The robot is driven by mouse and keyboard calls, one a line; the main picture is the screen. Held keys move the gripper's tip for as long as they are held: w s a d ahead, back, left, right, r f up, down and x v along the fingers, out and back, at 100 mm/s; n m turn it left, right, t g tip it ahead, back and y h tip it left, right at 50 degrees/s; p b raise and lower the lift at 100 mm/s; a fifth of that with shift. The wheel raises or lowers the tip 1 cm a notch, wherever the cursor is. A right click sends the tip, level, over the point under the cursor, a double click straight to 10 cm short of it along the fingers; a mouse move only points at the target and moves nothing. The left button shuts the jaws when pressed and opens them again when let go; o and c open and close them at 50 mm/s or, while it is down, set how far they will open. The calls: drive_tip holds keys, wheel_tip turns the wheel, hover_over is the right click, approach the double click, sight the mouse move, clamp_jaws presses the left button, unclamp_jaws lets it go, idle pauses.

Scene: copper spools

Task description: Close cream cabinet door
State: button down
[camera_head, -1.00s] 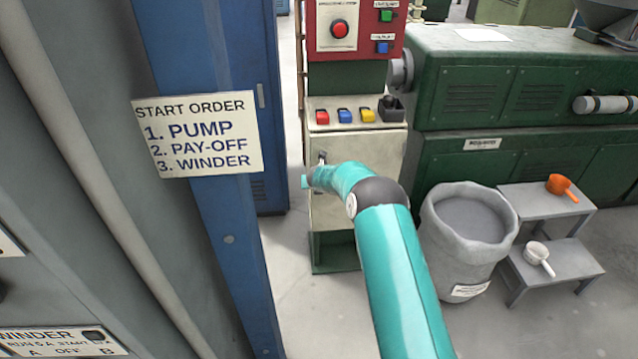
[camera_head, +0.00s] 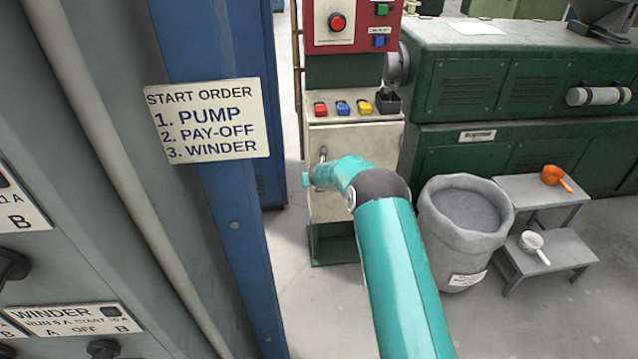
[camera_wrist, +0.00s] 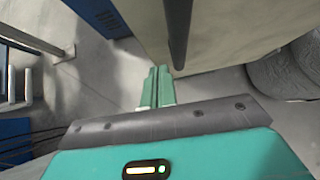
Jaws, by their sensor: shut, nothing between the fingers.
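The cream cabinet (camera_head: 375,140) stands below the red control panel in the head view, with a green base under it. Its cream door (camera_head: 330,207) is partly covered by my teal arm, and a small handle (camera_head: 323,155) shows at its upper left. I cannot tell how far the door is open. In the wrist view the cream door (camera_wrist: 225,30) fills the upper middle, with a dark bar handle (camera_wrist: 178,35) on it. My gripper (camera_wrist: 158,70) is shut and empty, its fingertips close by the door's edge below the handle; contact is unclear.
A blue cabinet (camera_head: 232,215) with a start-order sign (camera_head: 208,120) and grey panels stand close on the left. A grey sack-like bin (camera_head: 465,235) and a step stool (camera_head: 550,255) with two scoops stand right of the cream cabinet. Bare floor (camera_head: 320,310) lies in front.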

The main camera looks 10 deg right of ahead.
drive_tip(key=v, duration=0.9)
drive_tip(key=shift+s, duration=0.35)
drive_tip(key=s+a+r+n+y, duration=0.1)
drive_tip(key=s+r+n, duration=0.15)
drive_tip(key=r, duration=0.35)
drive_tip(key=s+a+r+n+t+y, duration=0.1)
drive_tip(key=s+r+n, duration=0.1)
drive_tip(key=r+n, duration=0.3)
drive_tip(key=s+a+r+n+y, duration=0.1)
drive_tip(key=s+r+n, duration=0.2)
drive_tip(key=r, duration=0.5)
drive_tip(key=s+a+r+n+y, duration=0.1)
drive_tip(key=s+r+n+y, duration=0.1)
drive_tip(key=s+r+n, duration=0.8)
drive_tip(key=s+d+n+g+h, duration=0.2)
drive_tip(key=s+n, duration=0.6)
drive_tip(key=s, duration=0.8)
drive_tip(key=s+d+f+n+g+h, duration=0.1)
drive_tip(key=s+d+n, duration=0.5)
drive_tip(key=s, duration=1)
drive_tip(key=shift+s+d+f+n+g+h, duration=0.25)
drive_tip(key=shift+s+n+g+h, duration=0.15)
drive_tip(key=shift+n+g+h, duration=0.45)
